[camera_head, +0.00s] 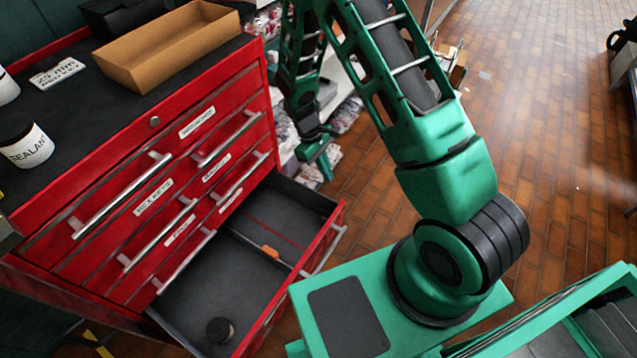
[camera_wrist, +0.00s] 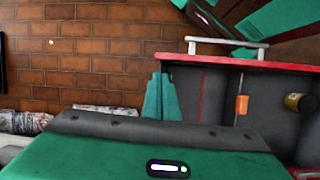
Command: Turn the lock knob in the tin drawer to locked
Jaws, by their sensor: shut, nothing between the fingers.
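The lowest drawer (camera_head: 190,297) of the red cabinet is pulled open, with a dark grey inside; it also shows at the right of the wrist view (camera_wrist: 205,92). A small orange piece, apparently the lock knob (camera_head: 270,252), sits inside by a low divider; it also shows in the wrist view (camera_wrist: 241,104). I cannot read its setting. A dark round tin (camera_head: 220,331) lies in the near part of the drawer; the wrist view shows its yellowish side (camera_wrist: 293,102). My gripper (camera_head: 322,166) is shut and empty, beyond the drawer's far end and apart from the knob.
The drawer front has a metal handle (camera_head: 325,250). Closed drawers with bar handles rise above it. A cardboard tray (camera_head: 165,45) and a sealant jar (camera_head: 24,142) stand on the cabinet top. Wrapped goods (camera_head: 347,115) lie behind my gripper. Brick-patterned floor (camera_head: 560,150) is open at the right.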

